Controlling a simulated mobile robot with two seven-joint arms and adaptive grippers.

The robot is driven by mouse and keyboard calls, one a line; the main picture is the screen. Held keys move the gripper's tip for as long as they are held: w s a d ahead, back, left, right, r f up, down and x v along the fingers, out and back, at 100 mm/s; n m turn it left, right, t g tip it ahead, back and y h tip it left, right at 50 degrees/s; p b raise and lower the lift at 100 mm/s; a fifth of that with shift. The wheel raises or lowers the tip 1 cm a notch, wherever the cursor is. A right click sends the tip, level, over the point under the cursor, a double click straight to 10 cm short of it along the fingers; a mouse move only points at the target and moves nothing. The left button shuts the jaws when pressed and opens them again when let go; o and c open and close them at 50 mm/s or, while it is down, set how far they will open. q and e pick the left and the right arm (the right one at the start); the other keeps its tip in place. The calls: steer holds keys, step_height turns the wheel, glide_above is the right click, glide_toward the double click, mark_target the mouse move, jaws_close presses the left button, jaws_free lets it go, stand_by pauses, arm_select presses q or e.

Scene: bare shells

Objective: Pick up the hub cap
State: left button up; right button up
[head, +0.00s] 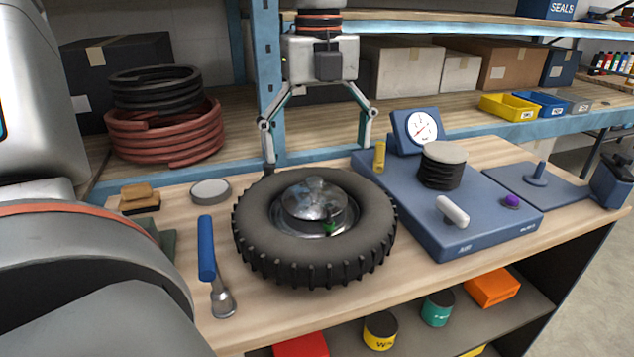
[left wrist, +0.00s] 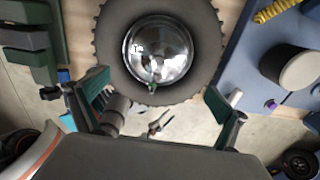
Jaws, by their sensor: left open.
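The hub cap (head: 315,199) is a shiny silver dome in the middle of a black knobbly tyre (head: 258,238) lying flat on the bench. A small green piece (head: 330,227) shows at its front edge. In the left wrist view the hub cap (left wrist: 158,50) lies beyond the fingertips, roughly centred between them. My left gripper (head: 317,150) is open and empty, fingers pointing down, above and apart from the hub cap. Its spread fingers also show in the left wrist view (left wrist: 160,98). My right gripper is in neither view.
A blue-handled tool (head: 206,250) lies left of the tyre, with a grey round tin (head: 211,191) behind it. A blue gauge unit (head: 480,225) with a black bellows (head: 443,168) stands close on the right. A blue rack upright (head: 267,60) and shelves are behind.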

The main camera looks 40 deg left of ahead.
mark_target(314, 179)
arm_select(q)
steer(key=shift+w+a, duration=0.1)
steer(key=shift+f, duration=0.3)
step_height(314, 179, down, 2)
steer(key=shift+f, duration=0.2)
steer(key=f, duration=0.4)
steer(key=shift+a+f, duration=0.3)
steer(key=shift+a, duration=0.1)
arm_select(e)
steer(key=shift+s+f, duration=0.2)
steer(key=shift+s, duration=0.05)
